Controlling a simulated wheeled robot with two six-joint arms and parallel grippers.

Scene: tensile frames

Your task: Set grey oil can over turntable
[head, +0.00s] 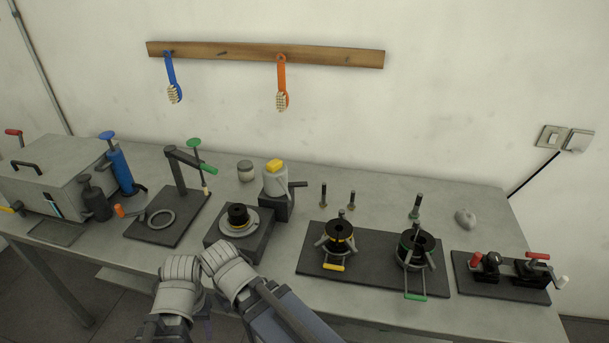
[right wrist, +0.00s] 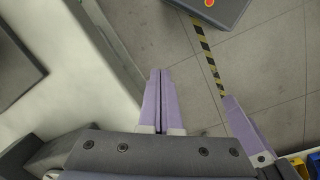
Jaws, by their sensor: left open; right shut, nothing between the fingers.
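A dark grey oil can (head: 96,202) with a knob on top stands at the left of the bench, beside a blue can. I take the turntable to be the pale round disc (head: 238,229) on a dark square block; a black cylinder sits on its middle. My left gripper (head: 204,326) is low at the front of the bench, mostly hidden by my own pale wrist parts; it is open and away from the can. My right gripper (right wrist: 158,76) shows in the right wrist view with its purple fingers shut and empty, above the floor.
A blue can (head: 121,170) and a grey box (head: 52,174) crowd the grey can. A dark stand (head: 165,219) with an upright post lies between can and turntable. A grey motor-like unit (head: 275,182) stands behind the turntable. Fixtures on a dark board (head: 372,279) fill the right.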

